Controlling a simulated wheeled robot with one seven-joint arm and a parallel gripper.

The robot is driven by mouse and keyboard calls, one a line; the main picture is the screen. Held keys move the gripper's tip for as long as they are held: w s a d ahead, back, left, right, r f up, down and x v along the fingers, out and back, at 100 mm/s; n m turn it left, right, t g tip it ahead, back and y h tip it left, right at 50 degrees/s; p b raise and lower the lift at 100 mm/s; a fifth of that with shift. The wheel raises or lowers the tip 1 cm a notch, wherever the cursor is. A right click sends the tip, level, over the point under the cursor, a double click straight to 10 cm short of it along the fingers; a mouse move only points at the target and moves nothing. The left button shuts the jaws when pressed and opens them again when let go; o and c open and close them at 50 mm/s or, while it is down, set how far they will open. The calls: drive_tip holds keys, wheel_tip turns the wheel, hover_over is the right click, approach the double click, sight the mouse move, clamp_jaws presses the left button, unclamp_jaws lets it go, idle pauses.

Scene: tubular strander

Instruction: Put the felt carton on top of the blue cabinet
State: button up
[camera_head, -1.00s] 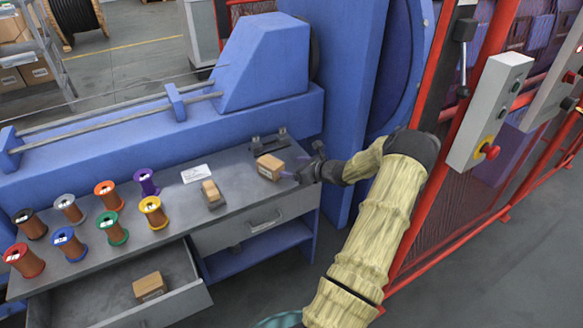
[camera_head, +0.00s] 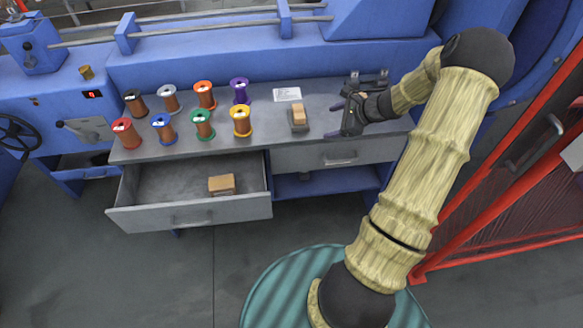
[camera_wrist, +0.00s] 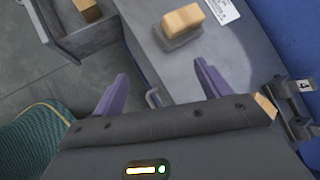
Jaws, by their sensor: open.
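Several small brown cartons show, and I cannot tell which is the felt one. One carton (camera_head: 300,115) stands on a small grey block on the grey bench; it also shows in the wrist view (camera_wrist: 183,19). A second carton (camera_head: 221,184) lies in the open drawer. A third carton (camera_wrist: 265,106) is mostly hidden behind my gripper in the wrist view. My gripper (camera_head: 338,120) is open and empty above the right part of the bench, its purple fingers apart in the wrist view (camera_wrist: 161,71). I cannot surely pick out a blue cabinet among the blue machine parts.
Several coloured spools (camera_head: 203,95) stand on the bench's left half. A white label (camera_head: 287,94) lies behind the carton on the block. A dark clamp (camera_head: 381,76) is at the bench's right rear. The drawer (camera_head: 190,216) sticks out in front. Red fencing (camera_head: 500,190) stands right.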

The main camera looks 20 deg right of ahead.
drive_tip(key=s+a+r+n+g+h, duration=0.2)
drive_tip(key=s+a+r+n, duration=0.3)
drive_tip(key=s+a+n, duration=0.5)
drive_tip(key=s+a+r+n+g+h, duration=0.2)
drive_tip(key=s+a+r+n, duration=0.3)
drive_tip(key=s+a+n, duration=0.4)
drive_tip(key=a+n+h, duration=0.1)
drive_tip(key=a+n, duration=0.2)
drive_tip(key=n, duration=0.1)
drive_tip(key=shift+s+r+n+g, duration=0.15)
drive_tip(key=shift+s+n+g, duration=0.15)
drive_tip(key=shift+s+g, duration=0.1)
drive_tip(key=shift+w, duration=0.1)
